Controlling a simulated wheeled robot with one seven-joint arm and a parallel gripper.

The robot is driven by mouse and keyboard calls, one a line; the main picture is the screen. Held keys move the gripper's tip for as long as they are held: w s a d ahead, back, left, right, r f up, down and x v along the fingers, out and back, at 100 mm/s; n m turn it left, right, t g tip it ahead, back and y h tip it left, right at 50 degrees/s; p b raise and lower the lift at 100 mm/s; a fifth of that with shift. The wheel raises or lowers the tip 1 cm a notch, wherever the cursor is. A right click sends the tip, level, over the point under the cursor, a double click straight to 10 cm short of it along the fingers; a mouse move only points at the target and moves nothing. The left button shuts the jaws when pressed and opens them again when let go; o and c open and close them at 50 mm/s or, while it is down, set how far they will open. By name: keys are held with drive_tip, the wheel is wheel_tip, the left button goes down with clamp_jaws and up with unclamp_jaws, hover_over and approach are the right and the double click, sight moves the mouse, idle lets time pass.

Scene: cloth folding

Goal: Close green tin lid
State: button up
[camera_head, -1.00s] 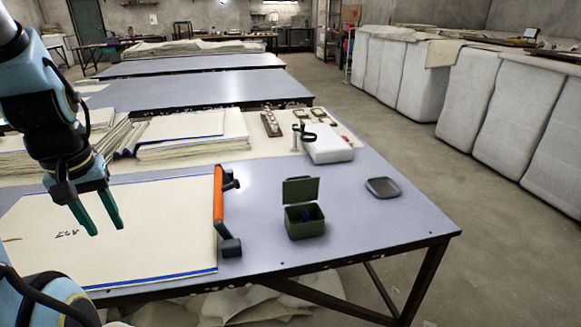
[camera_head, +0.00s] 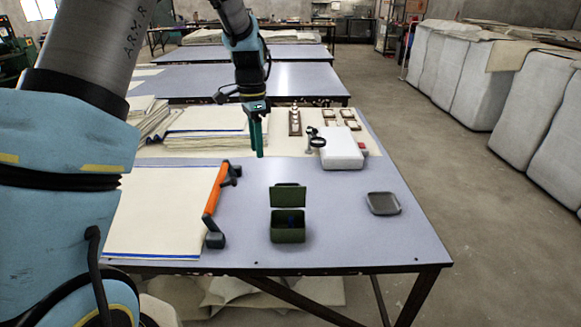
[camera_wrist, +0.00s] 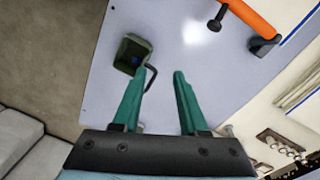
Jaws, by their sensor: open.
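The green tin (camera_head: 287,228) stands on the table with its lid (camera_head: 288,196) raised upright at its back edge. Something small and blue lies inside the tin. My gripper (camera_head: 257,153) hangs above the table, behind and to the left of the tin, apart from the lid. In the wrist view my gripper (camera_wrist: 162,73) is open, with two green fingers spread and nothing between them. The tin (camera_wrist: 128,54) shows there just beyond the left finger, partly hidden by it.
An orange-handled tool (camera_head: 215,193) lies left of the tin. A grey tray (camera_head: 383,203) lies to the right. A white box (camera_head: 341,150) and black-ringed item (camera_head: 316,138) stand behind. Stacked cloth (camera_head: 205,135) lies at the back left. The table (camera_head: 345,235) around the tin is clear.

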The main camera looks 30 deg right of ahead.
sight(288, 192)
drive_tip(key=s+d+m, duration=0.2)
drive_tip(key=d+m, duration=0.2)
drive_tip(key=d, duration=0.4)
drive_tip(key=f+p, duration=0.1)
drive_tip(key=f, duration=0.2)
drive_tip(key=f+p, duration=0.2)
drive_tip(key=f, duration=0.2)
drive_tip(key=f+p, duration=0.1)
drive_tip(key=f, duration=0.3)
drive_tip(key=shift+s+d, duration=0.1)
drive_tip(key=shift+s, duration=0.25)
clamp_jaws()
idle(0.4)
